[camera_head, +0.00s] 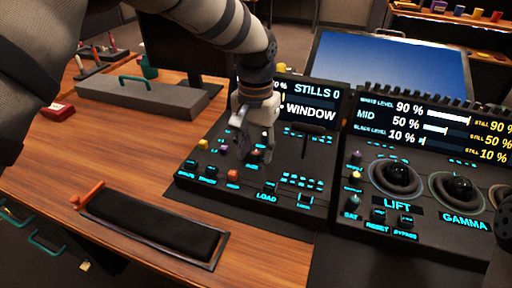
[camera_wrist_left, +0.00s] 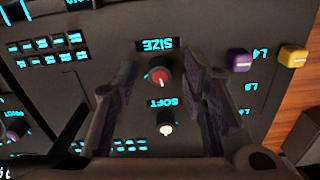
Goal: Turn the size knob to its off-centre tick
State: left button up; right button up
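The size knob (camera_wrist_left: 159,75) is a dark knob with a red cap beside the label SIZE in the left wrist view, which shows the panel upside down. My left gripper (camera_wrist_left: 163,70) is open, with one finger on each side of this knob; gaps show between fingers and knob. Its pointer and ticks are too small to read. The soft knob (camera_wrist_left: 166,128), with a whitish cap, lies between the fingers nearer the palm. In the head view my left gripper (camera_head: 253,150) points down at the left panel (camera_head: 285,212) and largely hides the knob. My right gripper does not show.
A purple key (camera_wrist_left: 240,62) and a yellow key (camera_wrist_left: 292,57) stand beside the fingers. A screen (camera_head: 305,107) rises behind the gripper. The trackball panel (camera_head: 425,242) is to the right. A black wrist rest (camera_head: 150,225) lies in front on the wooden desk.

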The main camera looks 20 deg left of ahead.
pick_arm(q)
grip_shut()
jog(key=shift+w+m, duration=0.1)
jog(key=shift+m, duration=0.3)
jog(key=shift+r+m+p, duration=0.1)
jog(key=shift+m+p, duration=0.25)
jog(key=shift+m, duration=0.65)
jog(key=m, duration=0.3)
jog(key=shift+m, duration=0.3)
jog(key=m, duration=0.3)
jog(key=shift+m, duration=2.2)
